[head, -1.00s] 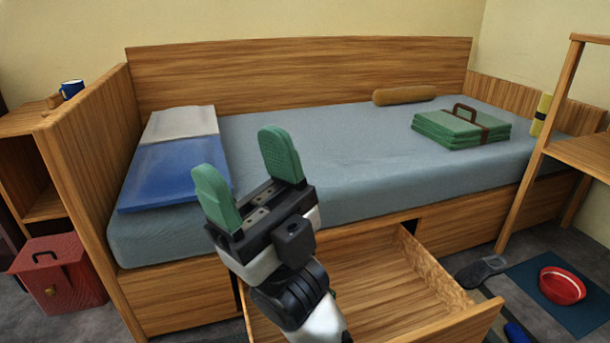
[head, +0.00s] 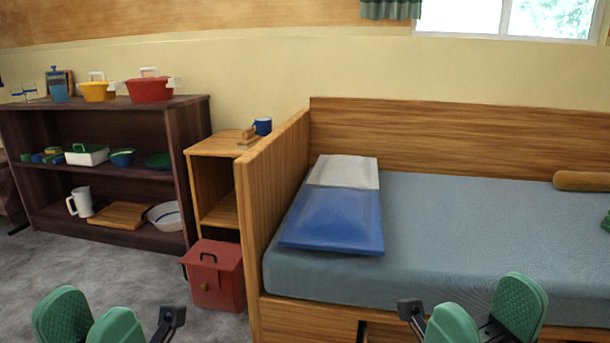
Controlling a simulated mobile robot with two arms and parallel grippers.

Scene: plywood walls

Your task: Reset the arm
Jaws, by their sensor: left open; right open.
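My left gripper (head: 88,322) shows at the bottom left of the head view, with its two green fingertips apart and nothing between them. My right gripper (head: 486,318) shows at the bottom right, in front of the bed, also open and empty. Only the upper parts of both grippers are in the picture; the arms behind them are cut off by the lower edge.
A wooden bed (head: 430,240) with a blue and white pillow (head: 335,222) fills the right. A red box (head: 214,275) stands on the floor beside it, below a small wooden cabinet (head: 215,147). A dark shelf (head: 100,180) holds dishes and pots. The grey floor at left is clear.

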